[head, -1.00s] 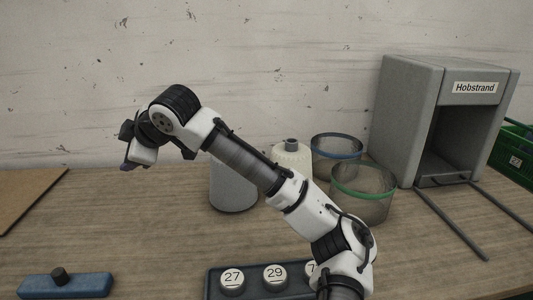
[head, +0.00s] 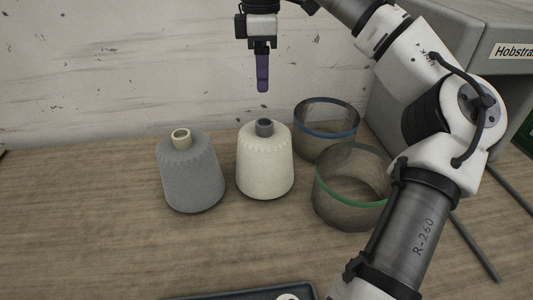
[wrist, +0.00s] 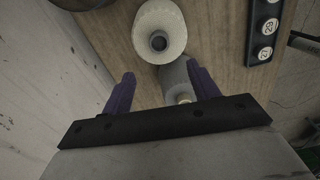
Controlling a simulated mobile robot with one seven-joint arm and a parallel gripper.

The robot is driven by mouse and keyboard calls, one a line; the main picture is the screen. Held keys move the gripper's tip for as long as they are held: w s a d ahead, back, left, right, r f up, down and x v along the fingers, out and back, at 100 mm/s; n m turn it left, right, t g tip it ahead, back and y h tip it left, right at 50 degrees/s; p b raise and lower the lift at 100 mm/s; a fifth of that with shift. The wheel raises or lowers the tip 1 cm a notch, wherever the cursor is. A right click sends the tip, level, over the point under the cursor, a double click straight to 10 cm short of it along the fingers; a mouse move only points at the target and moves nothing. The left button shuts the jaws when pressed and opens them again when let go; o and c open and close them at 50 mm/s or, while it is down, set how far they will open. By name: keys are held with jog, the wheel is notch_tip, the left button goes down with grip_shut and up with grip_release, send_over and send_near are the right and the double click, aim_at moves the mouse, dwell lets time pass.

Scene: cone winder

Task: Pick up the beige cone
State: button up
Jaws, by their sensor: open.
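The beige cone (head: 265,165) stands upright on the wooden table with a dark grey tube tip at its top. A grey cone (head: 191,175) with a beige tube tip stands just to its left. My gripper (head: 262,86) is above the beige cone, apart from it, pointing down. In the wrist view the gripper's two purple fingers (wrist: 160,92) are spread with nothing between them. The beige cone (wrist: 160,22) shows beyond the fingertips, at the top of that view. The grey cone (wrist: 176,76) lies partly hidden behind the right finger.
A blue-rimmed mesh bin (head: 326,132) and a green-rimmed one (head: 352,187) stand close right of the beige cone. The grey Hobstrand housing (head: 490,40) is at the right. A tray of numbered knobs (wrist: 264,30) is at the front. Table left of the cones is clear.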

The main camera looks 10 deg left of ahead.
send_over(264, 122)
notch_tip(264, 122, down, 6)
jog(key=shift+s+a+f, duration=0.1)
jog(key=shift+a, duration=0.05)
jog(key=f, duration=0.4)
jog(key=shift+d+f+p, duration=0.1)
jog(key=shift+d+p, duration=0.15)
jog(key=shift+p, duration=0.15)
jog(key=shift+f, duration=0.5)
grip_shut()
jog(key=shift+a+r, duration=0.1)
dwell(0.4)
